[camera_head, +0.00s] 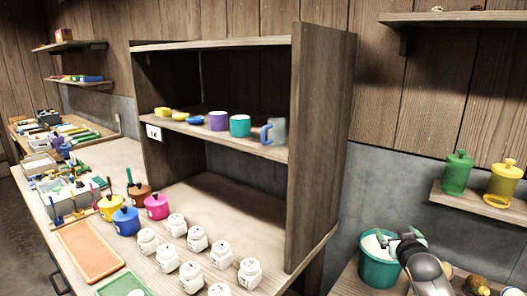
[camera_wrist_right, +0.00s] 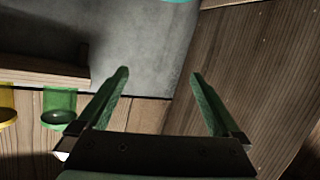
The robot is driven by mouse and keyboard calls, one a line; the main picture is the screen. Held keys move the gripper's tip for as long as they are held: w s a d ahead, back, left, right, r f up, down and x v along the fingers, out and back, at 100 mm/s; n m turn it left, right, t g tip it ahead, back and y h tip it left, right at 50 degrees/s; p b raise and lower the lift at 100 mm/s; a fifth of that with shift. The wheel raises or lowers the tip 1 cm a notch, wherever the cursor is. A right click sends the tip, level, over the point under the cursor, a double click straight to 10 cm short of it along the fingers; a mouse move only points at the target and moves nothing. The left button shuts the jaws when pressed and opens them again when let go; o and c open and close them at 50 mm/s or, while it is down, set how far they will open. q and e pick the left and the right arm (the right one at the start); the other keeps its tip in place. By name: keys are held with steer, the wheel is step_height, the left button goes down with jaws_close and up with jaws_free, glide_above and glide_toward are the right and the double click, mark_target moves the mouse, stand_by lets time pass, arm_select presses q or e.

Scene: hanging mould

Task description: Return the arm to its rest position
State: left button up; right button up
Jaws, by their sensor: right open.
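My right gripper (camera_head: 397,238) is at the lower right in the head view, just over or beside the rim of a teal bucket; I cannot tell whether it touches the rim. My grey right arm (camera_head: 428,272) comes up from the bottom edge. In the right wrist view the two green fingers of this gripper (camera_wrist_right: 160,75) stand wide apart. Nothing is between them, only grey wall and wood behind. My left gripper is in neither view.
The teal bucket (camera_head: 378,268) stands on a low wooden surface. A shelf (camera_head: 470,203) with green (camera_head: 456,174) and yellow (camera_head: 502,184) jars hangs at the right. The cabinet's side panel (camera_head: 318,140) stands left of the arm. Small white pots (camera_head: 222,254) line the table.

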step_height(320, 180, up, 4)
steer(key=w+a+n+t+y, duration=0.1)
steer(key=a+n+t+y, duration=0.1)
steer(key=n+t, duration=0.1)
steer(key=s+a+f+g+y, duration=0.1)
steer(key=s+a+f+g, duration=0.1)
steer(key=s+a+f, duration=0.6)
steer(key=s+a+f+g+y, duration=0.15)
steer(key=s+f, duration=0.45)
steer(key=f, duration=0.6)
steer(key=s+a+f+g, duration=0.1)
steer(key=s+a+f, duration=0.2)
steer(key=s, duration=0.5)
steer(key=s+a+f+g+y, duration=0.1)
steer(key=s+a+f+g, duration=0.1)
steer(key=s, duration=0.7)
steer(key=s+a+f+g, duration=0.1)
steer(key=s+a+f, duration=0.3)
steer(key=s+f, duration=0.2)
steer(key=s, duration=0.2)
steer(key=shift+s+a+f+y, duration=0.3)
steer(key=shift+s+a+y, duration=0.05)
steer(key=shift+a, duration=0.05)
